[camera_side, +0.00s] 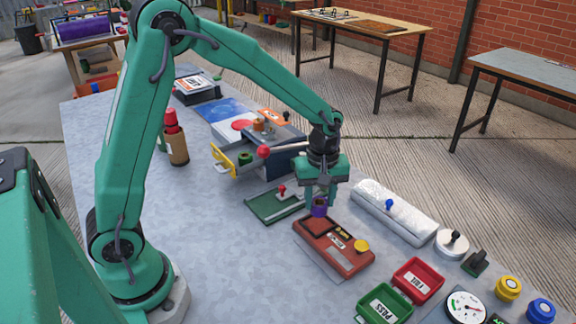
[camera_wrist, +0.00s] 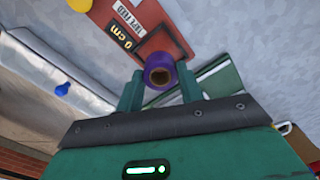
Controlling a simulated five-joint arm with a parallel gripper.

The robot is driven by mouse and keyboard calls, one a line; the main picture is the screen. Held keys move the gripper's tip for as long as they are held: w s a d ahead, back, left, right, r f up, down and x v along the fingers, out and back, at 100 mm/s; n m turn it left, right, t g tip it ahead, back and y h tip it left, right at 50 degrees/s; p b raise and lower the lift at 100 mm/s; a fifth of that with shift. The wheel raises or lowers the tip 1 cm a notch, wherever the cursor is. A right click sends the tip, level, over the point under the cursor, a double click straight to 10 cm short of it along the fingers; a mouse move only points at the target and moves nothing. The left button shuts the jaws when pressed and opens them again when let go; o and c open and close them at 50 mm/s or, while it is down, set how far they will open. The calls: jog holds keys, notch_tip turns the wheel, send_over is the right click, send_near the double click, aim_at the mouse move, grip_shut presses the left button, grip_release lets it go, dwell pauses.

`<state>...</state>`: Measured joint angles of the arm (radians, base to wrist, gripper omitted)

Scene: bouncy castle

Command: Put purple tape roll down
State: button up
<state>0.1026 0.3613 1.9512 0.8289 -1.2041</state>
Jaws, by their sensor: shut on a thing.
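My gripper (camera_side: 320,198) points down over the grey table and is shut on the purple tape roll (camera_side: 319,209). In the wrist view the tape roll (camera_wrist: 158,71) sits between my two fingertips (camera_wrist: 159,88), with its brown core facing the camera. The roll is at the dark square pad (camera_side: 316,227) of a red device (camera_side: 345,262) with labels and a yellow button. The pad also shows behind the roll in the wrist view (camera_wrist: 160,46). I cannot tell whether the roll touches the pad or hangs just above it.
A green plate with a red-knobbed lever (camera_side: 275,206) lies left of the gripper. An open drawer (camera_side: 245,158) stands behind. Red (camera_side: 418,278) and green (camera_side: 384,304) trays are in front. Bare table lies to the left.

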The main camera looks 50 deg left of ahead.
aim_at(320, 202)
jog(key=shift+f, duration=0.1)
jog(key=shift+f, duration=1.95)
jog(key=shift+f, duration=0.15)
jog(key=o, duration=1)
notch_tip(320, 202, up, 12)
jog(key=shift+f, duration=0.1)
jog(key=shift+r, duration=0.3)
jog(key=shift+s, duration=0.1)
